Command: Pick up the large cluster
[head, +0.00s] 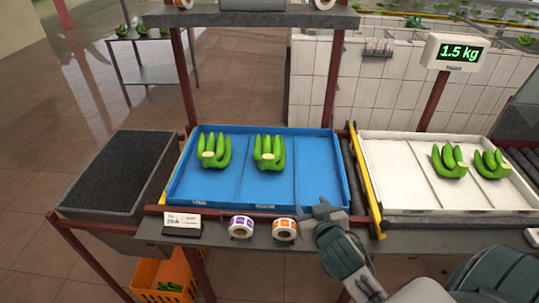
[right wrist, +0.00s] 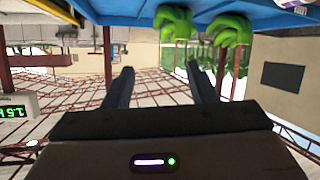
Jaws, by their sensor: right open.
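Several green banana clusters are in view, and I cannot surely tell which one is the large cluster. In the head view a left cluster (head: 215,152) and a right cluster (head: 269,153) lie apart in the blue tray (head: 300,188). Two more, a left one (head: 449,162) and a right one (head: 491,163), lie in the white tray (head: 398,185). My right gripper (head: 321,210) is open and empty at the blue tray's front right corner. In the right wrist view, which looks upside down, my open fingers (right wrist: 160,68) hold nothing; green clusters show at the top. My left gripper is not in view.
Label rolls, one purple (head: 241,227) and one orange (head: 284,230), and a small card (head: 183,220) stand on the front ledge. An empty dark bin (head: 115,175) is at left. A scale display (head: 457,52) reads 1.5 kg. A grey shelf (head: 250,18) hangs over the back.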

